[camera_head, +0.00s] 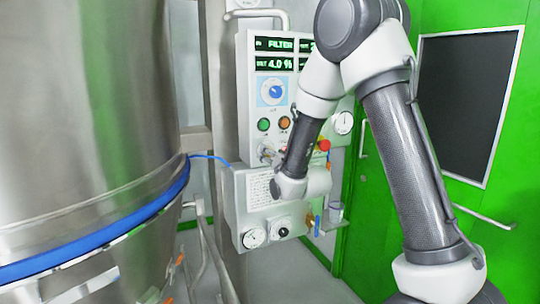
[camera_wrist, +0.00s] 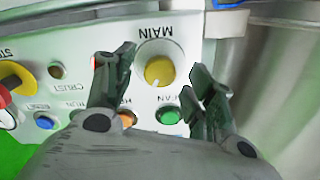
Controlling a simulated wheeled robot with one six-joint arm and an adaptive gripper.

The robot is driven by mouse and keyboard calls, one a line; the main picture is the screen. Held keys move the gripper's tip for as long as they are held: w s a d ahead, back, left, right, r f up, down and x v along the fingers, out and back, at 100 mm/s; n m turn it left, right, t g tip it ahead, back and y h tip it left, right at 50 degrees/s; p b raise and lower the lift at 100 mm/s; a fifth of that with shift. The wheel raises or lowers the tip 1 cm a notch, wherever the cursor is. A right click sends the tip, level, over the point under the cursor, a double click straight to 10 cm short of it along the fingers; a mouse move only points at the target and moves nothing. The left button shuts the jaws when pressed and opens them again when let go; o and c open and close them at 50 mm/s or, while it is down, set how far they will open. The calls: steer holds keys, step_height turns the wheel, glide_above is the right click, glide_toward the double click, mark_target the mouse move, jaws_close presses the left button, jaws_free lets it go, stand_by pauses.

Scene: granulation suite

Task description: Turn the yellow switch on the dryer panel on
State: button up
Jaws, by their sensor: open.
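The yellow switch (camera_wrist: 159,71) is a round knob on a white disc, with the word MAIN beside it, upside down in the wrist view. It sits on the pale dryer panel (camera_head: 246,98), which stands in the middle of the head view. My gripper (camera_wrist: 160,67) is open, with one dark finger on each side of the knob in the wrist view. The fingers appear apart from the knob, and the remaining depth cannot be told. In the head view my gripper (camera_head: 268,154) is at the panel's lower part, and the yellow switch cannot be made out there.
Close to the switch are a green button (camera_wrist: 168,115), an orange button (camera_wrist: 127,118) and a red-and-yellow stop button (camera_wrist: 15,79). A blue dial (camera_head: 274,91) sits higher on the panel. A large steel vessel (camera_head: 85,110) stands left; a green door (camera_head: 372,215) is right.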

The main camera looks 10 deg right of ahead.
steer(key=s, duration=0.2)
steer(key=s+d, duration=0.1)
steer(key=s, duration=0.2)
steer(key=shift+s, duration=0.3)
